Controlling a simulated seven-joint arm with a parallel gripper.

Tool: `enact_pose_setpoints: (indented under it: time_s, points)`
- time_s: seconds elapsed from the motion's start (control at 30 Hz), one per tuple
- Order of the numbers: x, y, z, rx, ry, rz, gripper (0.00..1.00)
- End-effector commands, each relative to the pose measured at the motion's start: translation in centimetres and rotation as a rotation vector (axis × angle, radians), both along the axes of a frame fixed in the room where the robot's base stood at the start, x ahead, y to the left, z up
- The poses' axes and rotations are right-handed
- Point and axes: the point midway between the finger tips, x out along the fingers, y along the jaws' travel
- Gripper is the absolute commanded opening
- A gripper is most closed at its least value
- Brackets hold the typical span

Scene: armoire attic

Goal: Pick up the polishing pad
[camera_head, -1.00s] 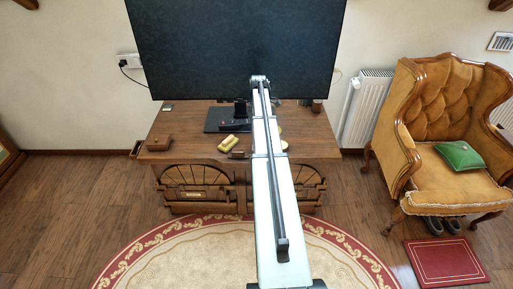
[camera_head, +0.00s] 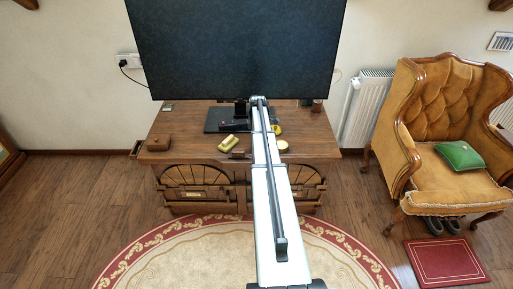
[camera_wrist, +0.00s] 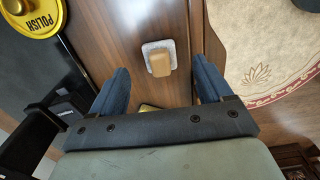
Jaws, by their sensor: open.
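The polishing pad (camera_wrist: 160,60) looks like a tan block on a whitish base and lies flat on the brown desk near its front edge in the wrist view. In the head view a small pale thing, likely the same pad (camera_head: 283,146), shows just right of my arm. My gripper (camera_wrist: 162,70) is open and empty. Its two dark blue fingers reach down on either side of the pad in the picture, apart from it; the height gap is hard to judge.
A yellow POLISH tin (camera_wrist: 30,15) and a black stand base (camera_wrist: 45,80) lie left of the pad. A large dark screen (camera_head: 235,50) stands behind.

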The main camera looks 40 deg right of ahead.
Motion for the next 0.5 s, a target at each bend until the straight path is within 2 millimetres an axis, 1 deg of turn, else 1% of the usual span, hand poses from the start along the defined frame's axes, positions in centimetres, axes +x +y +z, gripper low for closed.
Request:
enact_pose_setpoints:
  time_s: [0.2,0.3,0.4,0.5]
  points:
    - [0.5,0.3,-2.9,0.001,0.001,-0.001,0.79]
    - [0.4,0.3,-3.9,0.001,0.001,0.0,0.79]
    - [0.5,0.3,-4.3,0.0,0.0,0.0,0.79]
    - [0.4,0.3,-4.3,-0.001,-0.001,0.0,0.79]
